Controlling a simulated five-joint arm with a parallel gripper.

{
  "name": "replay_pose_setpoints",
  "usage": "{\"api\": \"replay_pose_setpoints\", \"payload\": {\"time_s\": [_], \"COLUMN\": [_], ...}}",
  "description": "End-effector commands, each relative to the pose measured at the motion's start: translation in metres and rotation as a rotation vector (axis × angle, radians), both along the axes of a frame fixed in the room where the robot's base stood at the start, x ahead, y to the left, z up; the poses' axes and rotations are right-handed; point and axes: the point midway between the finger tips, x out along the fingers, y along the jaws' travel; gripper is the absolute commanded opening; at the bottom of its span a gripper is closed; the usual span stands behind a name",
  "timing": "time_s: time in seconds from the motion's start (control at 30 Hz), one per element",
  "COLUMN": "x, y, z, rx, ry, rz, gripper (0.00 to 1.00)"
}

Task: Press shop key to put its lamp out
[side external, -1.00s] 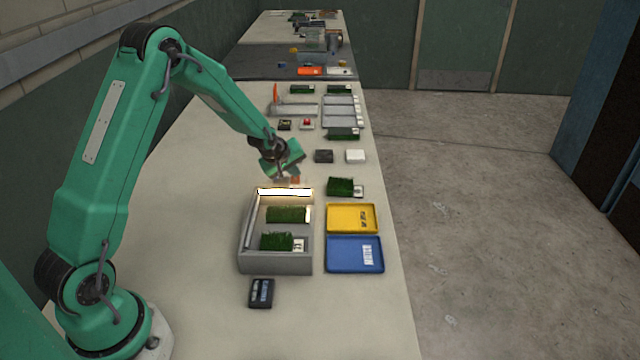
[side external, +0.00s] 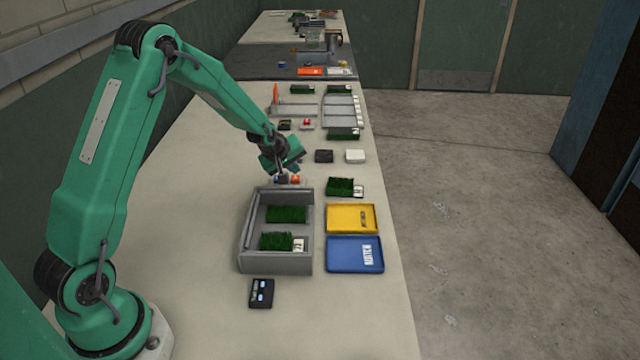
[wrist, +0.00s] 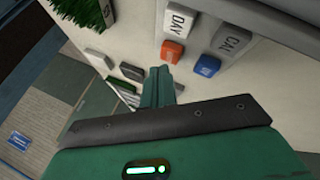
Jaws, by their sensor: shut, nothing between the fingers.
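Two small keys stand on the bench just behind the grey box: a blue key (side external: 281,180) and an orange-red key (side external: 295,180). I cannot read the word "shop" on either key. My gripper (side external: 282,174) is shut and empty, close to the keys; its fingers also show in the wrist view (wrist: 158,72). Contact cannot be told.
Turf pieces lie in the box. A yellow tray (side external: 340,228) and a blue tray (side external: 343,263) stand to its right, a black device (side external: 261,293) in front. A black block (side external: 324,156) and a white block (side external: 355,156) lie behind. The bench's right front is clear.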

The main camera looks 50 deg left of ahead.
Motion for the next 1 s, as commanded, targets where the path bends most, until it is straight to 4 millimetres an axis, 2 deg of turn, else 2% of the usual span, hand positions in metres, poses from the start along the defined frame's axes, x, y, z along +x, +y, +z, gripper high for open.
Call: {"api": "replay_pose_setpoints", "payload": {"time_s": [0.47, 1.0], "x": [0.0, 0.0], "y": [0.0, 0.0], "z": [0.004, 0.041], "rx": [0.001, 0.001], "ry": [-0.001, -0.003], "rz": [0.0, 0.0], "gripper": [0.0, 0.0]}}
